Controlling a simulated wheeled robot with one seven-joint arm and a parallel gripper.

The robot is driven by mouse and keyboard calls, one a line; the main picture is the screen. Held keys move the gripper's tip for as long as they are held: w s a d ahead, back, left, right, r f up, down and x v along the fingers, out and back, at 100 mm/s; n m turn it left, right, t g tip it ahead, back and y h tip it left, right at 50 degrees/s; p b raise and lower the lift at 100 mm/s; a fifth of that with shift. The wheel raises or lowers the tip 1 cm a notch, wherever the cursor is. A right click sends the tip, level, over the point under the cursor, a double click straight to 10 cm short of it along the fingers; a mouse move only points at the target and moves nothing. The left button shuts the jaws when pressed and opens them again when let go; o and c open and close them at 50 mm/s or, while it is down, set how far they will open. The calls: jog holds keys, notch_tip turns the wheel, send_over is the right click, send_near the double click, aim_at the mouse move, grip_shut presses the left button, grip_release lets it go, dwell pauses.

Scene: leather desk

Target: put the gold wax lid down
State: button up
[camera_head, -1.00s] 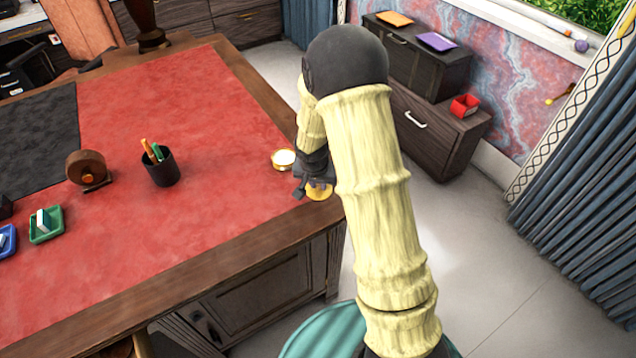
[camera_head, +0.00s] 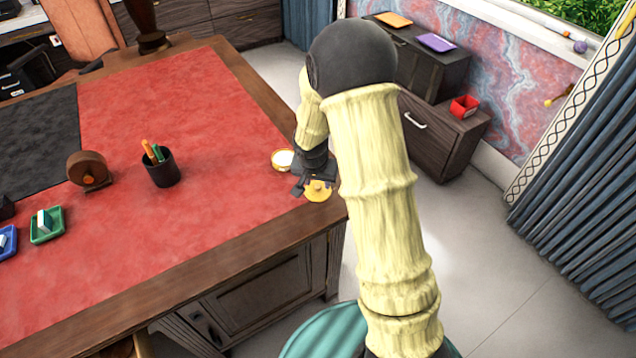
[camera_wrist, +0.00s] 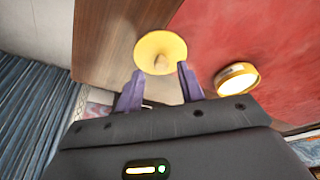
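The gold wax lid (camera_head: 318,191), a round disc with a small knob, lies on the wooden border near the desk's right corner. In the wrist view the lid (camera_wrist: 160,48) shows whole, knob facing the camera, just beyond my fingertips. My gripper (camera_wrist: 158,78) is open, its two purple fingers apart with nothing between them. In the head view my gripper (camera_head: 302,184) is beside the lid at its upper left, partly hidden by my arm. The open wax tin (camera_head: 282,159), gold with a pale top, stands close by; it also shows in the wrist view (camera_wrist: 237,79).
A dark pen cup (camera_head: 161,170), a brown tape-like roll (camera_head: 88,169) and a green tray (camera_head: 47,226) stand farther left on the red leather desk (camera_head: 190,215). The leather left of the tin is clear. The desk edge is close to the lid.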

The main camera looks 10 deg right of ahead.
jog(key=v, duration=1)
jog(key=shift+p, duration=0.4)
jog(key=shift+f, duration=0.1)
jog(key=s+d+r+n, duration=0.1)
jog(key=s+n, duration=0.1)
jog(key=s, duration=0.6)
jog(key=s+d+r+n+y, duration=0.1)
jog(key=s+r+n, duration=0.1)
jog(key=s, duration=0.7)
jog(key=shift+s+n+y, duration=0.15)
jog(key=shift+n+y, duration=0.15)
jog(key=shift+n, duration=0.4)
notch_tip(320, 180, up, 10)
jog(key=p, duration=0.9)
jog(key=shift+f, duration=0.25)
